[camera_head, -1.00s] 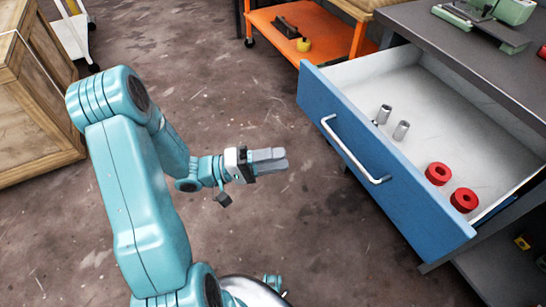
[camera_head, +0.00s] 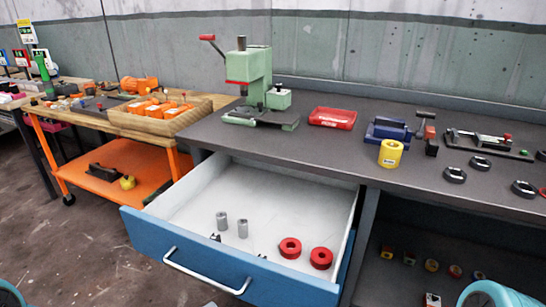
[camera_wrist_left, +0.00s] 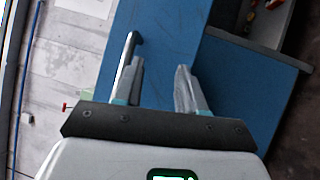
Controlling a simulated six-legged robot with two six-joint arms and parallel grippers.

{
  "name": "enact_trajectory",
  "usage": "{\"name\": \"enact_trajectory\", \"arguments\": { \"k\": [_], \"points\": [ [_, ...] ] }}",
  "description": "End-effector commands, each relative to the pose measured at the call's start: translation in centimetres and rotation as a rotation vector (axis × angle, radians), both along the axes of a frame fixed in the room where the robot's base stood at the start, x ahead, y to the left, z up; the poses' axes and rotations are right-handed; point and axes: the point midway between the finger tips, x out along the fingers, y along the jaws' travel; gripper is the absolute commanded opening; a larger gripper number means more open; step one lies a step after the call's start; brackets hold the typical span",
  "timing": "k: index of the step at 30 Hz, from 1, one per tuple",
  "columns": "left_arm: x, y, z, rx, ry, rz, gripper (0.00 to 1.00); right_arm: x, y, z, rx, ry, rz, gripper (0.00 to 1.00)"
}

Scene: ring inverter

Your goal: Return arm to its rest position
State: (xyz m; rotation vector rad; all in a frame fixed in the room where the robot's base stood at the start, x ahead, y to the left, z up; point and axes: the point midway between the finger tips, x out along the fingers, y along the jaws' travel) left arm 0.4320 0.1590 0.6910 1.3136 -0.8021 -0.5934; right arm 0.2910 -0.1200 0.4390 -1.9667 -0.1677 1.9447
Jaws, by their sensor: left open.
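My left gripper (camera_wrist_left: 162,88) shows in the left wrist view with its two fingers apart and nothing between them. Beyond the fingers are the blue drawer front (camera_wrist_left: 240,100) and its metal handle (camera_wrist_left: 125,62); I cannot tell how far off they are. In the head view only small teal parts of my body show at the lower left and lower right edges, and no gripper is seen there. The blue drawer (camera_head: 225,265) stands open with two grey metal cylinders (camera_head: 222,221) and two red rings (camera_head: 290,247) inside.
A dark workbench (camera_head: 330,150) above the drawer carries a green press (camera_head: 250,75), a red tray (camera_head: 333,118), a yellow ring (camera_head: 390,153) and several black rings (camera_head: 455,174). An orange cart (camera_head: 125,165) stands at the left. Bare floor (camera_head: 90,245) shows at the lower left.

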Motion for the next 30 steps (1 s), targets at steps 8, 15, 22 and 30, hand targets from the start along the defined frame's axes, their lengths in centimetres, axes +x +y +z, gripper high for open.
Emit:
{"name": "enact_trajectory", "arguments": {
  "k": [8, 15, 22, 30],
  "points": [
    [-0.5, -7.9, -15.3, 0.616, 0.319, 0.072, 0.40, 0.0, 0.0, 0.0, 0.000, 0.000, 0.000, 0.43],
    [-9.2, -5.1, -24.0, 1.116, 0.583, -0.136, 0.40, 0.0, 0.0, 0.0, 0.000, 0.000, 0.000, 0.43],
    [-14.4, -3.9, -25.2, 1.313, 0.536, -0.466, 0.40, 0.0, 0.0, 0.0, 0.000, 0.000, 0.000, 0.43],
    [-14.2, -3.9, -16.2, 1.310, 0.538, -0.453, 0.40, 0.0, 0.0, 9.0, 0.000, 0.000, 0.000, 0.43]
  ]
}}
